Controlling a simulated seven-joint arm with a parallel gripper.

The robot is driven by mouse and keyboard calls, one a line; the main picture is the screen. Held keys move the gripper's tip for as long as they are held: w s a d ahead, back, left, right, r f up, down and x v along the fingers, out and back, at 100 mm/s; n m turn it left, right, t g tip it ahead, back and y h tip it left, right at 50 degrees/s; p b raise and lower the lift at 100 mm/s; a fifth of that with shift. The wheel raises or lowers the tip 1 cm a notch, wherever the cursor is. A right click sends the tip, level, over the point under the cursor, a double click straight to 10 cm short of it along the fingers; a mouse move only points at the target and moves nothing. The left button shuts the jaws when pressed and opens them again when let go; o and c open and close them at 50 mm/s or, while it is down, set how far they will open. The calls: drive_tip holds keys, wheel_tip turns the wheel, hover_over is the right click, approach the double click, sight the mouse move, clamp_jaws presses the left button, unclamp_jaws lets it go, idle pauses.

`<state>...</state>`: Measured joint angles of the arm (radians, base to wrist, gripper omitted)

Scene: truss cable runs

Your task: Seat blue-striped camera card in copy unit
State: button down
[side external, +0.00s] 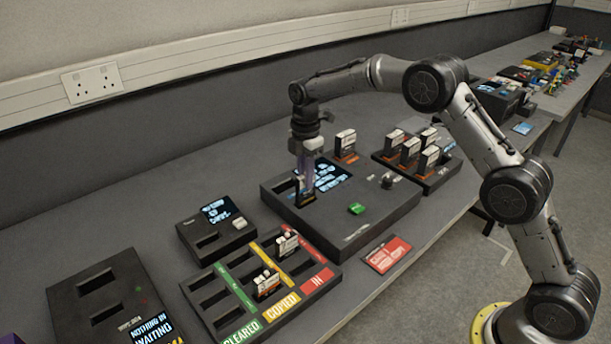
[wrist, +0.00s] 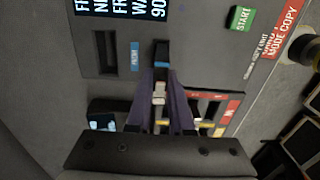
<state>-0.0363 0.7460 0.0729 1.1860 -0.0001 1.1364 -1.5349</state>
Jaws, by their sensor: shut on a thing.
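The copy unit (side external: 365,205) is a large dark box with a lit screen and a green START button; its top also shows in the wrist view (wrist: 200,30). My gripper (side external: 305,192) points down over its left part, with its fingertips close to the top. In the wrist view my gripper (wrist: 160,88) is shut on a small card (wrist: 158,93), of which a pale end shows between the fingers. A blue band shows just beyond the fingertips. The fingers hide most of the card, and I cannot tell how far it is in a slot. An empty slot (wrist: 108,52) lies to the left.
A tray (side external: 222,325) with CLEARED, COPIED and IN lanes holds a few cards in front. A small screen unit (side external: 218,226) stands left of the copy unit. A rack (side external: 440,178) of several cards stands behind right. A red sign card (side external: 387,254) lies at the table edge.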

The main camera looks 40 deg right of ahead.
drive_tip(key=shift+f, duration=1.5)
idle(1.5)
drive_tip(key=shift+c, duration=2.1)
unclamp_jaws()
drive_tip(key=shift+r, duration=0.1)
drive_tip(key=shift+r, duration=3.7)
